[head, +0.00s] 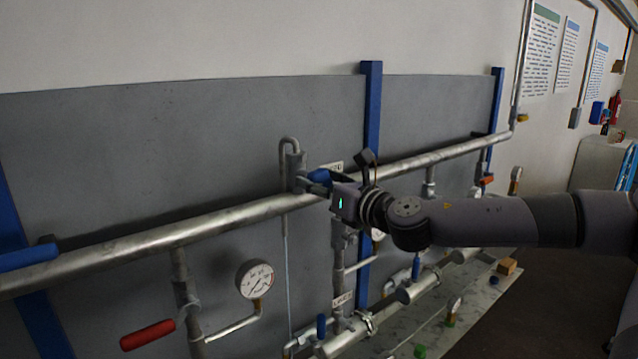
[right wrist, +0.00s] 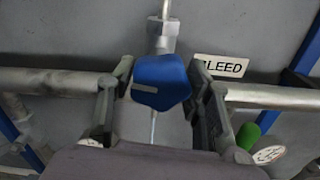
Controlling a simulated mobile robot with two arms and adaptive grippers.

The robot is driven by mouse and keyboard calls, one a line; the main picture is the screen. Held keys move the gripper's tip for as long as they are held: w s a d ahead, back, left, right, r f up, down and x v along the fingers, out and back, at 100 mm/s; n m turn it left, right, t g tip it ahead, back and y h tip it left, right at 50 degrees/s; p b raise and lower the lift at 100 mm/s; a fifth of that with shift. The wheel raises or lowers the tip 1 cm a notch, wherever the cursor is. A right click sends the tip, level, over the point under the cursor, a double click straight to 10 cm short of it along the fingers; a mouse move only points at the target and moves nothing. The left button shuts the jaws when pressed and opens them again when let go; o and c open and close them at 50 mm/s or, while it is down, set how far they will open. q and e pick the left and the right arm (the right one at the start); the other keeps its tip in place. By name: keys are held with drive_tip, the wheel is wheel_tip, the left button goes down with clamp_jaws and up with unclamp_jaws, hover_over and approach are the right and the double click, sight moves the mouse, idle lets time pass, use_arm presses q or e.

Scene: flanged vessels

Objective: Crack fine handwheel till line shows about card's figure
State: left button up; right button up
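A blue handwheel (right wrist: 162,82) with a pale mark at its left edge sits between the fingers of my right gripper (right wrist: 160,90), which appear to touch both its sides. In the head view the right gripper (head: 328,186) comes in from the right and mostly hides the wheel. A white label reading BLEED (right wrist: 222,67) is behind it. A round white gauge (head: 255,279) with a red-marked dial hangs below the main line (head: 215,222); its reading is too small to tell. A thin pale vertical line (head: 287,270) runs below the bent pipe (head: 290,148). My left gripper is out of view.
Lower pipework (head: 345,335) with small valves crosses the bench below my right arm. Blue posts (head: 372,110) stand against the grey panel. Wall sheets (head: 541,52) hang far right, unreadable.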

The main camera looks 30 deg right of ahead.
drive_tip(key=c, duration=0.6)
drive_tip(key=shift+o, duration=0.2)
drive_tip(key=m+b, duration=0.2)
drive_tip(key=shift+f+b, duration=0.2)
drive_tip(key=shift+b, duration=0.1)
drive_tip(key=m+b, duration=0.3)
drive_tip(key=shift+m, duration=0.4)
drive_tip(key=m+b, duration=0.2)
drive_tip(key=m, duration=0.3)
drive_tip(key=shift+b, duration=0.4)
drive_tip(key=m+b, duration=0.1)
drive_tip(key=m, duration=0.4)
drive_tip(key=shift+r+b, duration=0.15)
drive_tip(key=shift+b, duration=0.25)
drive_tip(key=shift+m, duration=0.4)
